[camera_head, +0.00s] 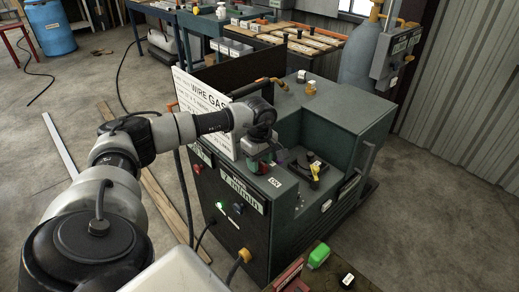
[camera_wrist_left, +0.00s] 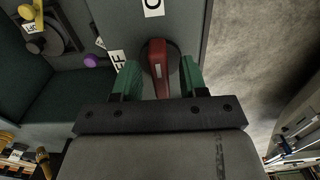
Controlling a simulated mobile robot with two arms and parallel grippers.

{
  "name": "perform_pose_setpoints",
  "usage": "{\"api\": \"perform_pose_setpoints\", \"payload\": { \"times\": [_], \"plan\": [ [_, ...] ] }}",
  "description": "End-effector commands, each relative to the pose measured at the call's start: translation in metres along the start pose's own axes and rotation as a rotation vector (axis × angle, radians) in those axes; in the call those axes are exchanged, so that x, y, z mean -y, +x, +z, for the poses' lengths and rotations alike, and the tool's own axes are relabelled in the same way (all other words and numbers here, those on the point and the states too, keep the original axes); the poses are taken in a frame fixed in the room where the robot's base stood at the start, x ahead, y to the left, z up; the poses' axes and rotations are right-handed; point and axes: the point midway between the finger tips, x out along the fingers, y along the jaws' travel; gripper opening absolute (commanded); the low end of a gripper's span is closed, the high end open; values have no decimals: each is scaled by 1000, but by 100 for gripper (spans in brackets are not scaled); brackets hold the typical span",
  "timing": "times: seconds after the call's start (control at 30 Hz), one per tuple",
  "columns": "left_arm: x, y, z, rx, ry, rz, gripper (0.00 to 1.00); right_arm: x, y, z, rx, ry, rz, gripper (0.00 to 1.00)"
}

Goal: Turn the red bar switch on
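The red bar switch (camera_wrist_left: 158,62) sits on a dark round base on the grey machine top in the left wrist view. Its bar points toward my gripper and carries a pale mark. A white label starting with "O" (camera_wrist_left: 153,8) is above it, and a label ending in "FF" (camera_wrist_left: 117,63) is to its left. My left gripper (camera_wrist_left: 159,80) is open, its green fingers on either side of the bar with gaps showing. In the head view my left gripper (camera_head: 262,162) is low over the machine's front ledge and mostly hides the switch. My right gripper is not in view.
The machine (camera_head: 345,125) has a raised block behind the ledge. A purple knob (camera_wrist_left: 97,60) and a black dial with a yellow handle (camera_head: 315,170) are close by. A white sign panel (camera_head: 205,105) stands behind my forearm. A green-lit button (camera_head: 219,205) is on the front.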

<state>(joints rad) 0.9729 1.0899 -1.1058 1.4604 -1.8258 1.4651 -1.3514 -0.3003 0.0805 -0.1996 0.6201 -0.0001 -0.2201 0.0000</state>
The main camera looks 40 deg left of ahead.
Motion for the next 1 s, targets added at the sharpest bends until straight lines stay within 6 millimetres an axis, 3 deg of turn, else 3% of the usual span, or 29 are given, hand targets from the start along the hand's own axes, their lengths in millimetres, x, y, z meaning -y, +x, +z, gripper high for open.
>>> {"api": "perform_pose_setpoints", "payload": {
  "times": [0.27, 0.7, 1.0],
  "plan": [
    [0, -13, 0, -1, -1, 2, 43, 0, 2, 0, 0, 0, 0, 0],
    [-1, -94, 0, 0, 0, 3, 43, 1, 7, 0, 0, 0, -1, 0],
    [0, -108, 0, 0, 0, 0, 43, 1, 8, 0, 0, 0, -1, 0]
  ]
}}
